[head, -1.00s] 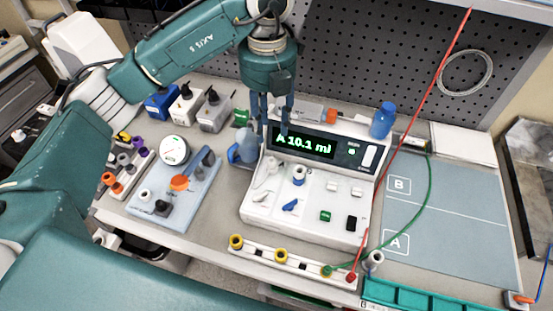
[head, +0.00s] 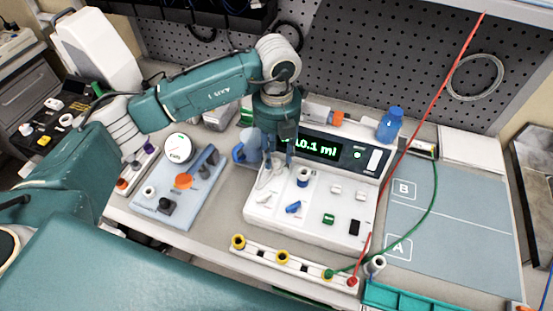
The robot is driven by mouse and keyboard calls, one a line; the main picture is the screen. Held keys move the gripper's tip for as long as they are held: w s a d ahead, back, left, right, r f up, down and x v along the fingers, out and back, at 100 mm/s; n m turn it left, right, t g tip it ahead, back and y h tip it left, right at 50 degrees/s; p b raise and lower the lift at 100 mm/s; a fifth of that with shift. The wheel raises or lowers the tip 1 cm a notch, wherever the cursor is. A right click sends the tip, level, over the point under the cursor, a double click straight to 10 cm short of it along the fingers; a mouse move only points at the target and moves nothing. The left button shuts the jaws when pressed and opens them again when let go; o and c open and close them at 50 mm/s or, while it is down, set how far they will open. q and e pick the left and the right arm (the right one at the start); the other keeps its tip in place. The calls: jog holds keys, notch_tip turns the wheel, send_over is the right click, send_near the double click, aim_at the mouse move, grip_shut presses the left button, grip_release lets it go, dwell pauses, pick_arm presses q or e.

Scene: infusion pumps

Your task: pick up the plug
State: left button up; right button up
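Several plug-like parts show in the head view, and I cannot tell which one the task means. A green plug (head: 328,275) and a red plug (head: 352,281), each with a lead of its colour, sit on the white strip (head: 258,252) in front of the pump. The white pump (head: 275,215) has a lit green display (head: 318,149). A small white piece (head: 265,183) lies on its panel at the left, partly hidden. My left gripper (head: 279,166) points down just above this piece, its two fingers apart with nothing visible between them. My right gripper is out of view.
A blue-grey board (head: 188,208) with a round gauge and an orange knob lies left of the pump. A blue bottle (head: 389,125) stands at its back right. A mat marked A and B (head: 455,225) on the right is clear. A teal tray (head: 410,297) lies in front.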

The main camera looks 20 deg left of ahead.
pick_arm(q)
jog(key=shift+s+f, duration=0.1)
jog(key=shift+f, duration=0.95)
jog(key=c, duration=0.9)
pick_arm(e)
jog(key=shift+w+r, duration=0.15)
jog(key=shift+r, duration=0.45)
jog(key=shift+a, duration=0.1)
